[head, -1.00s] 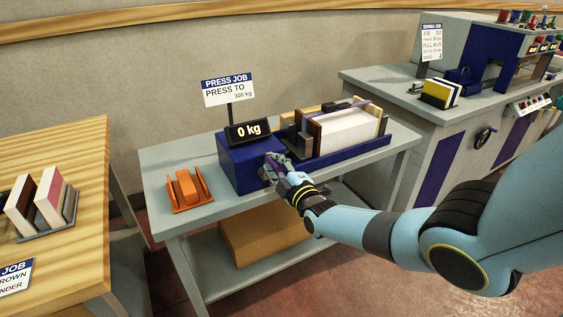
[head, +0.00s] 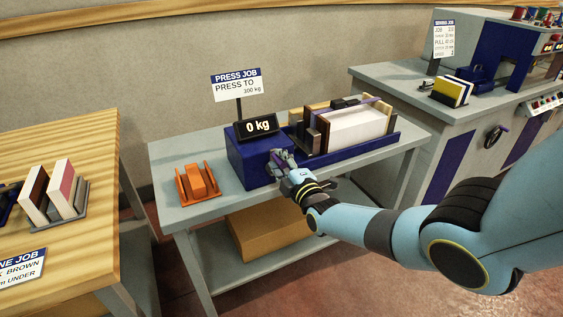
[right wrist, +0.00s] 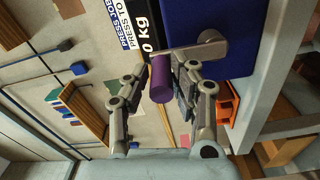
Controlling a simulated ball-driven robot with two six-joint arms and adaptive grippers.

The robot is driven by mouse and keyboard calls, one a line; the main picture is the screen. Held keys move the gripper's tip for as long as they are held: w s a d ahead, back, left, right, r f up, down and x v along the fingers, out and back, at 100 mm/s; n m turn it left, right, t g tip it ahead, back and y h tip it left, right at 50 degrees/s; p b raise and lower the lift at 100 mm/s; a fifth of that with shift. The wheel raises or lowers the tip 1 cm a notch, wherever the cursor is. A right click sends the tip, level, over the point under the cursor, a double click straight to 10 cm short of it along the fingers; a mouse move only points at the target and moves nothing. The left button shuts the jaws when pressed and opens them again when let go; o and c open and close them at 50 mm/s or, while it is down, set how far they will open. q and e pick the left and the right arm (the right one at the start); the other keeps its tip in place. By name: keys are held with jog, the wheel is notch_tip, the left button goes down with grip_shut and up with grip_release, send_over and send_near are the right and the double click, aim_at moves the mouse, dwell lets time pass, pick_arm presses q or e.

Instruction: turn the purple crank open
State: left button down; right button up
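The purple crank handle (right wrist: 161,80) shows in the right wrist view, on a metal arm (right wrist: 190,50) that joins the blue press box. My right gripper (right wrist: 160,88) is open, with one finger on each side of the handle and a gap visible beside it. In the head view my right gripper (head: 281,160) is at the front face of the blue press box (head: 246,160) and mostly hides the crank. The press display (head: 256,127) reads 0 kg. A book block (head: 357,130) stands between boards in the press. My left gripper is not in view.
An orange holder (head: 197,184) stands left of the press on the grey table (head: 215,212). A press job sign (head: 237,86) rises behind it. A wooden table (head: 85,180) with books is at the left. A grey sewing bench (head: 400,85) stands at the right.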

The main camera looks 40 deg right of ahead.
jog(key=shift+o, duration=1)
jog(key=shift+a+f, duration=0.1)
jog(key=shift+a, duration=0.15)
jog(key=v, duration=1.2)
jog(key=shift+f, duration=0.1)
